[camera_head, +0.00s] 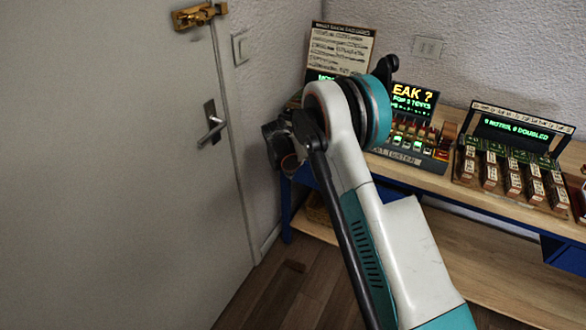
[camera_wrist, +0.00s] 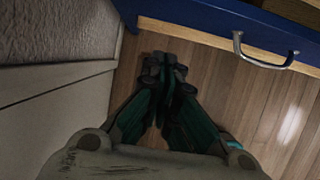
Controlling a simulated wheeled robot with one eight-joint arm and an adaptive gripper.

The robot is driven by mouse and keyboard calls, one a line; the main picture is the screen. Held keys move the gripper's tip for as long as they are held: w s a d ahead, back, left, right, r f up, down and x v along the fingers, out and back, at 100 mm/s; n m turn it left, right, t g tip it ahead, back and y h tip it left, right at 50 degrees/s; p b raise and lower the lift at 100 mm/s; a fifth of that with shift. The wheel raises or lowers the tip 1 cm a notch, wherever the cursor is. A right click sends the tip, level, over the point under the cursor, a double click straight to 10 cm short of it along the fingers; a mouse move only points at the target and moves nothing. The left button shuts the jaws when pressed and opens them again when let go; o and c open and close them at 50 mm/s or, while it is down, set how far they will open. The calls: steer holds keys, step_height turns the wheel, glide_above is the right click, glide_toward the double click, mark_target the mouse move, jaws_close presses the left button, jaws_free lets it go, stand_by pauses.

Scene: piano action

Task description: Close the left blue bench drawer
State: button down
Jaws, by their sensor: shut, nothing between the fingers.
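In the wrist view a blue drawer front (camera_wrist: 205,17) runs across the top, with a silver curved handle (camera_wrist: 237,48) on its right part. A brown wooden area shows behind its top edge at the upper right; how far the drawer stands out is hard to tell. My gripper (camera_wrist: 165,65) is shut and empty, its fingertips over the floor, just short of the drawer front and left of the handle. In the head view my arm hides most of the bench's left end, and the gripper is mostly hidden behind my arm.
The wooden bench top (camera_head: 455,190) carries display devices (camera_head: 415,125) and (camera_head: 515,155). Another blue drawer (camera_head: 565,253) shows at the right. A grey door (camera_head: 100,170) with a handle (camera_head: 211,125) stands close on the left. The wooden floor (camera_head: 290,290) is clear.

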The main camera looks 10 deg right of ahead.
steer(key=shift+w+d+f+b, duration=0.55)
steer(key=shift+w+d+f, duration=0.05)
steer(key=shift+w+f, duration=0.3)
steer(key=shift+w+d+f+b, duration=0.55)
steer(key=shift+w+d+f, duration=0.15)
steer(key=shift+f, duration=0.25)
steer(key=shift+w+d+f+b, duration=0.55)
steer(key=shift+w+f, duration=0.35)
steer(key=shift+d, duration=0.1)
